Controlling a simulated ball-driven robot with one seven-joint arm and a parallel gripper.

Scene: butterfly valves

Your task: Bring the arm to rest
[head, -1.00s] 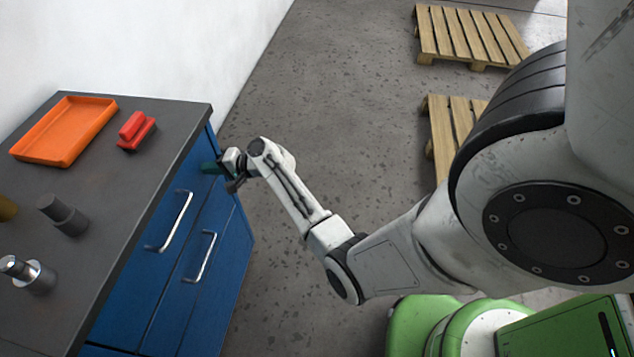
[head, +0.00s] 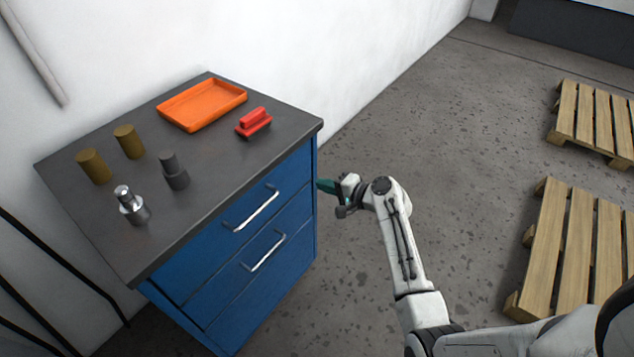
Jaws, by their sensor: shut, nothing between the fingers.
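My arm reaches in from the lower right in the head view, bent at the elbow. My gripper (head: 327,186) is at its end, with teal fingers pointing left toward the right side of the blue drawer cabinet (head: 243,277). The gripper is below the level of the cabinet top, and the fingers are small in the picture. It is shut and holds nothing. I cannot tell whether the fingertips touch the cabinet side.
On the cabinet top are an orange tray (head: 203,104), a red block-like object (head: 253,122), two brown cylinders (head: 94,166) (head: 129,141), a dark stepped cylinder (head: 174,172) and a silver fitting (head: 131,206). Wooden pallets (head: 570,255) lie at right. Floor between is clear.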

